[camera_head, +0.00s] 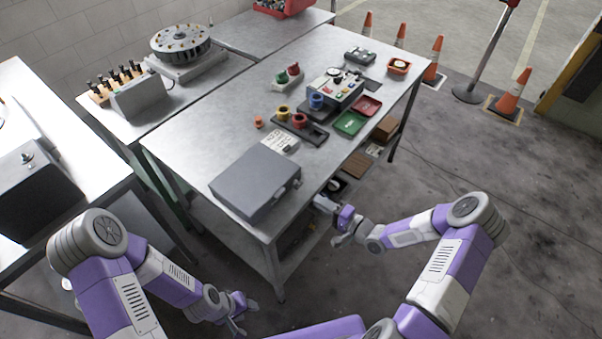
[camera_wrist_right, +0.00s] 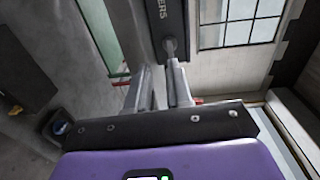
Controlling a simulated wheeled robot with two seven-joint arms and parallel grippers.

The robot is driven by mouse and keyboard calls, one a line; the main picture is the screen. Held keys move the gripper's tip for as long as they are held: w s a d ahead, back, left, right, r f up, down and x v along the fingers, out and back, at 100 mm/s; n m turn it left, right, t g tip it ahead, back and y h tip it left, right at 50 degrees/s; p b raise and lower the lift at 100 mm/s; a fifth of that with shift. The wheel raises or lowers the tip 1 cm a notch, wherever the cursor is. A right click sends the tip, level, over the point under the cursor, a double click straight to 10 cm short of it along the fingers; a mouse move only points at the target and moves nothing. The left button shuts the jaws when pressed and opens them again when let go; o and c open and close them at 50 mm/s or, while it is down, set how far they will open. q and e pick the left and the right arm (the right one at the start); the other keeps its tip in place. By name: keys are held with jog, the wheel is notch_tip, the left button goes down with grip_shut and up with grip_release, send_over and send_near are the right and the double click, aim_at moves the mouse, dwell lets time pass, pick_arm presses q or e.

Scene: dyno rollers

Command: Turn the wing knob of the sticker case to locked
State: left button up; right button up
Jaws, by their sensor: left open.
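The sticker case is a grey flat box (camera_head: 255,184) lying shut on the near corner of the metal table. In the right wrist view its dark side face (camera_wrist_right: 170,17) shows lettering ending in "ERS". The wing knob (camera_wrist_right: 169,47) sticks out of that face as a small grey piece. My right gripper (camera_head: 322,203) is beside the case's right side. In the wrist view its two fingers (camera_wrist_right: 159,68) stand apart, with the knob just beyond the tips, closer to the right finger; contact is unclear. The head view does not show the knob clearly. My left gripper (camera_head: 238,312) is open and empty, low beside the table.
A small keypad-like panel (camera_head: 280,141) lies behind the case. Colored rollers (camera_head: 299,120), a green tray (camera_head: 349,123) and a red tray (camera_head: 367,105) stand farther back. Orange cones (camera_head: 435,59) stand on the floor beyond.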

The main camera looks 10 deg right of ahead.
aim_at(304, 194)
jog(key=shift+y, duration=0.3)
jog(key=x, duration=0.2)
jog(key=r+x, duration=0.1)
jog(key=x, duration=0.4)
jog(key=shift+w+d+r, duration=0.15)
jog(key=shift+w+d, duration=0.05)
jog(key=shift+w, duration=0.1)
jog(key=shift+c, duration=0.3)
grip_shut()
